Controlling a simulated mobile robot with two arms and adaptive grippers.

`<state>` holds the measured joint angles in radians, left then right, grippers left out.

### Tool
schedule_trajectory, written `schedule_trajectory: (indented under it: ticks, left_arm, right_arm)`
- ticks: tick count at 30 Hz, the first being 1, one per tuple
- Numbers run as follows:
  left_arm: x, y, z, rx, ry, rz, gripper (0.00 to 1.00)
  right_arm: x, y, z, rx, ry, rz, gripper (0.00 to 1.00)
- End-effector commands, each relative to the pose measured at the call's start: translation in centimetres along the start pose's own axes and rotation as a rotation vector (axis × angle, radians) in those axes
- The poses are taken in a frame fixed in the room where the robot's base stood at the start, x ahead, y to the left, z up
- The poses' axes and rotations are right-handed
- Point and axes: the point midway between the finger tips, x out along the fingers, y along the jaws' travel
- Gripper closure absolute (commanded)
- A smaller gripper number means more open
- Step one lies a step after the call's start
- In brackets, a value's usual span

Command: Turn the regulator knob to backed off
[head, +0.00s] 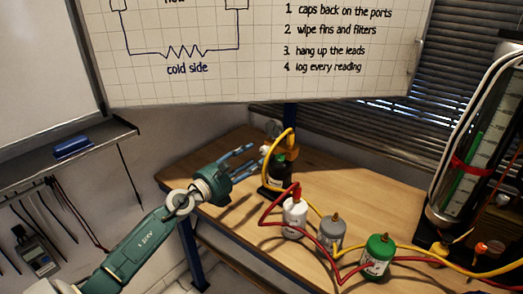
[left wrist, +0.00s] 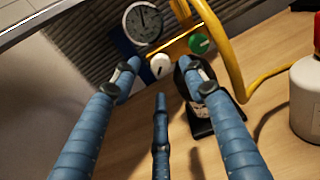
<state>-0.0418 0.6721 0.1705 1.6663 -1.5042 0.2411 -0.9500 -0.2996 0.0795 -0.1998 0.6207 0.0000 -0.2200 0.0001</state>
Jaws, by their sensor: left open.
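The regulator rig stands on the wooden table with a round white-faced gauge (left wrist: 143,22), a white knob (left wrist: 160,65) with a dark mark and a green knob (left wrist: 199,44). I cannot tell for certain which is the regulator knob. In the head view the white knob (head: 264,150) shows small beside the fingertips. My left gripper (head: 252,156) is open, its fingers pointing at the rig. In the left wrist view its three blue fingers (left wrist: 158,80) spread around the line to the white knob, with no clear contact. One fingertip partly covers the rig near the green knob. My right gripper is not in view.
A yellow hose (left wrist: 230,60) loops right of the rig. White (head: 294,218), grey (head: 332,233) and green (head: 378,256) canisters with a red hose (head: 268,210) stand to the right on the table (head: 390,215). Bare tabletop shows left of the rig.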

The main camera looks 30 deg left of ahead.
Motion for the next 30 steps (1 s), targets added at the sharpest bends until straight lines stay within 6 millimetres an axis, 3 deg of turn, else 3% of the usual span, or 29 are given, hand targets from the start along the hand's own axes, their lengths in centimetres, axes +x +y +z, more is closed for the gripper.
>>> schedule_trajectory:
  ticks: [3, 9, 21, 28, 30]
  left_arm:
    - [2.2, 0.1, 0.2, -0.005, -0.004, 0.002, 0.57]
    - [4.6, 0.0, 0.1, -0.003, -0.002, 0.001, 0.57]
    - [5.4, 0.0, 0.0, -0.003, -0.001, 0.0, 0.57]
    - [5.4, 0.0, 0.0, -0.003, -0.001, 0.0, 1.0]
    - [5.4, 0.0, 0.1, -0.003, -0.002, 0.0, 1.0]
  right_arm:
    - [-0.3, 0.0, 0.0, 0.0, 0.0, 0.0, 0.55]
    - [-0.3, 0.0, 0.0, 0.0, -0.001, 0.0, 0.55]
    - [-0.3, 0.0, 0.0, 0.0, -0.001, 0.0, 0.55]
    - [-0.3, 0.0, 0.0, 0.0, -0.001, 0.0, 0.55]
    - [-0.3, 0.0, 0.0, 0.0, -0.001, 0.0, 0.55]
